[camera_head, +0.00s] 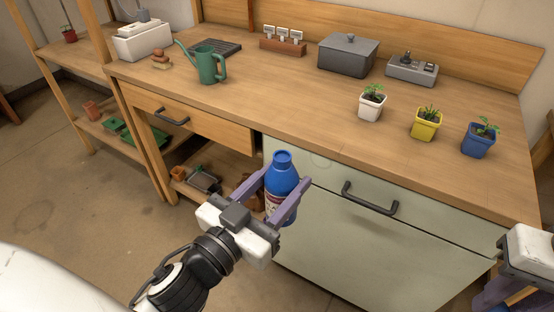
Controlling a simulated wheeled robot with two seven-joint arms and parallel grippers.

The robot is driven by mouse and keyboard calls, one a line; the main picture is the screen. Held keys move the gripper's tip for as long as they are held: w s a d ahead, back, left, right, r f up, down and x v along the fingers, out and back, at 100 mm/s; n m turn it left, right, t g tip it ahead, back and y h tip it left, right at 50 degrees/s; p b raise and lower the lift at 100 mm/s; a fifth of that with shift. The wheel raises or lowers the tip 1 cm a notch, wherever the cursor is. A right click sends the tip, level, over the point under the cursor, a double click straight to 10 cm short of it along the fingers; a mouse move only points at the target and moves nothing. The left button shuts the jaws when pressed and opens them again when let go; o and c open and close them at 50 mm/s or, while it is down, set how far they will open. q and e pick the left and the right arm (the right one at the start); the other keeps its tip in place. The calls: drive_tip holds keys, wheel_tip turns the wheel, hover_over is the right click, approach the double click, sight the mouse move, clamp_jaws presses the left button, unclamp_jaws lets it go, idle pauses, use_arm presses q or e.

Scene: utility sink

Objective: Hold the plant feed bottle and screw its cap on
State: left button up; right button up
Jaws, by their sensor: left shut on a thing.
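The plant feed bottle (281,177) is blue with a whitish-and-red label on its lower part. My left gripper (285,185) is shut on it, with one purple finger on each side of its body. The bottle is held roughly upright in front of the bench's front edge, before the pale cabinet. A rounded blue top (282,157) shows at its upper end; I cannot tell whether this is a cap or the bare neck. No separate cap is plainly visible. My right gripper (493,298) is partly in view at the lower right corner, cut off by the frame; its opening cannot be made out.
The wooden bench (300,115) has clear room in its middle. A green watering can (208,64) stands at left. Three potted plants, white (371,106), yellow (425,128) and blue (478,142), stand at right. A cabinet handle (370,200) sticks out right of the bottle.

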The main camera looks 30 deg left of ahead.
use_arm(q)
drive_tip(key=s+d+f+m+g+h, duration=0.1)
drive_tip(key=d+m+g+h, duration=0.3)
drive_tip(key=d, duration=0.7)
drive_tip(key=m+h, duration=0.2)
drive_tip(key=h, duration=0.2)
drive_tip(key=shift+s+d+f+h, duration=0.15)
drive_tip(key=shift+s+d+h, duration=0.1)
drive_tip(key=shift+d+h, duration=0.15)
drive_tip(key=shift+f, duration=0.1)
use_arm(e)
drive_tip(key=w+a+r+n, duration=0.1)
drive_tip(key=a+r+n, duration=0.1)
drive_tip(key=a+r, duration=0.3)
drive_tip(key=w+a+r+n, duration=0.1)
drive_tip(key=a+r+n, duration=0.2)
drive_tip(key=a, duration=0.9)
drive_tip(key=w+a+r+n, duration=0.2)
drive_tip(key=a+r, duration=0.6)
drive_tip(key=a, duration=0.1)
drive_tip(key=shift+r, duration=0.3)
drive_tip(key=shift+f, duration=0.1)
drive_tip(key=shift+d+f, duration=0.1)
drive_tip(key=shift+f, duration=1.85)
drive_tip(key=shift+s, duration=0.1)
drive_tip(key=shift+f, duration=0.9)
